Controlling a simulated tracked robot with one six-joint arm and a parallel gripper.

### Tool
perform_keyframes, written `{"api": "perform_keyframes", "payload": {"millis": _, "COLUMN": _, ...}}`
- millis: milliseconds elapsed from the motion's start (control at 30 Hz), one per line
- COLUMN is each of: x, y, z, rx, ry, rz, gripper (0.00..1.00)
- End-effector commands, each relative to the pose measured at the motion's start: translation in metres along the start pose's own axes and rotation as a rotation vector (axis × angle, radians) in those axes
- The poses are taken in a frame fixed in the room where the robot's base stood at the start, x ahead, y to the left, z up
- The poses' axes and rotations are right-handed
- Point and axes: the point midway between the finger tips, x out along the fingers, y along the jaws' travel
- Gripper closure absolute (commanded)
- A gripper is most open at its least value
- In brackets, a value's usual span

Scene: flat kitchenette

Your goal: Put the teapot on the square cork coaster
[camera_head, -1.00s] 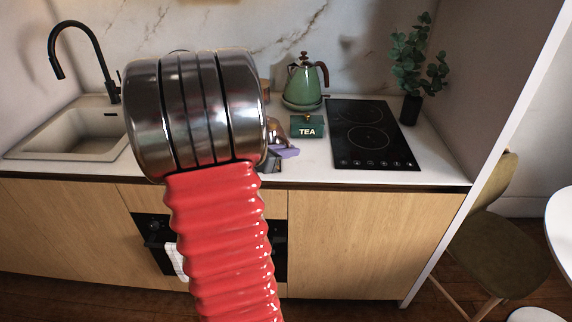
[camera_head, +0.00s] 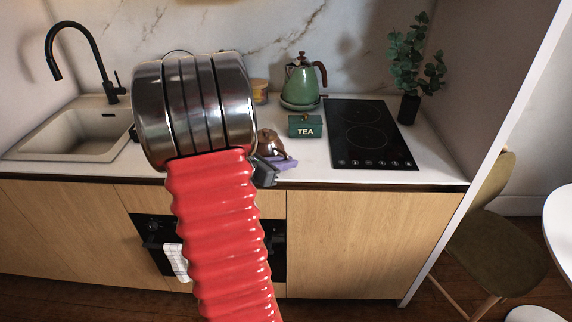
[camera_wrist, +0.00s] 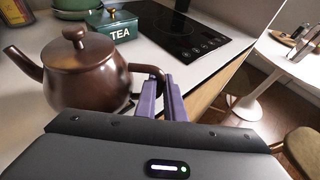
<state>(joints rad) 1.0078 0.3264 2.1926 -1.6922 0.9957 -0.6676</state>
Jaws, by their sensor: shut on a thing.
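The brown teapot (camera_wrist: 84,72) with a round lid knob fills the left of the wrist view, its spout to the left and its handle toward me. It also shows in the head view (camera_head: 269,143), partly hidden behind my arm. My gripper (camera_wrist: 160,84) has purple fingers shut on the teapot's handle. In the head view the gripper (camera_head: 280,162) is near the counter's front edge. The teapot looks upright; I cannot tell whether its base touches the counter. I cannot make out the square cork coaster in either view.
A green TEA box (camera_head: 305,126) stands behind the teapot, with a green kettle (camera_head: 301,82) at the back. A black hob (camera_head: 368,134) lies to the right, with a plant (camera_head: 412,75) beyond it. The sink (camera_head: 72,134) is at the left. Bare counter (camera_head: 310,164) shows right of the gripper.

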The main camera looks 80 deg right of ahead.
Motion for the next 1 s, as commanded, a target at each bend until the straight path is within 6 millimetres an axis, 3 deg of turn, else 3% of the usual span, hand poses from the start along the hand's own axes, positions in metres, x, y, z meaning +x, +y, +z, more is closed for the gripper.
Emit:
{"api": "perform_keyframes", "payload": {"millis": 200, "x": 0.001, "y": 0.001, "z": -0.001, "rx": 0.002, "ry": -0.002, "rz": 0.000, "gripper": 1.00}}
{"api": "perform_keyframes", "payload": {"millis": 233, "x": 0.001, "y": 0.000, "z": -0.002, "rx": 0.000, "ry": 0.000, "rz": 0.000, "gripper": 0.89}}
{"api": "perform_keyframes", "payload": {"millis": 467, "x": 0.001, "y": 0.000, "z": -0.001, "rx": 0.000, "ry": 0.000, "rz": 0.000, "gripper": 0.73}}
{"api": "perform_keyframes", "payload": {"millis": 800, "x": -0.001, "y": 0.000, "z": 0.001, "rx": 0.001, "ry": 0.000, "rz": 0.000, "gripper": 0.72}}
{"api": "perform_keyframes", "payload": {"millis": 1000, "x": -0.018, "y": 0.001, "z": 0.001, "rx": 0.001, "ry": -0.001, "rz": 0.003, "gripper": 0.72}}
